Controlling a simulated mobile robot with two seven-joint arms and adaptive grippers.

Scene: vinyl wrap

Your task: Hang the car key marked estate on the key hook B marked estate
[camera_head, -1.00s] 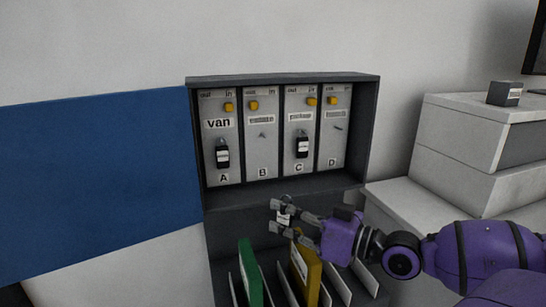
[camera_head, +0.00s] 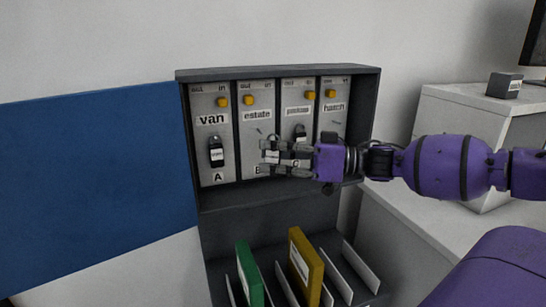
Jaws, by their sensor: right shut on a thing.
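The key panel labelled estate (camera_head: 257,115) is B, second from left in the dark cabinet. Its small hook (camera_head: 260,131) is bare, just above my gripper. My right gripper (camera_head: 267,158) reaches in from the right across panels D and C, with its fingertips in front of the lower part of B. It is shut on a small car key with a pale tag (camera_head: 273,157); the tag's writing is too small to read and the fingers hide part of the key. Whether the key touches the panel I cannot tell. My left gripper is not in view.
A black key (camera_head: 216,152) hangs on van panel A (camera_head: 211,120). Another key (camera_head: 300,132) hangs on panel C, partly hidden by my gripper. Below stand a green folder (camera_head: 249,273) and a yellow folder (camera_head: 305,268) in a rack. White drawers (camera_head: 460,115) stand at right.

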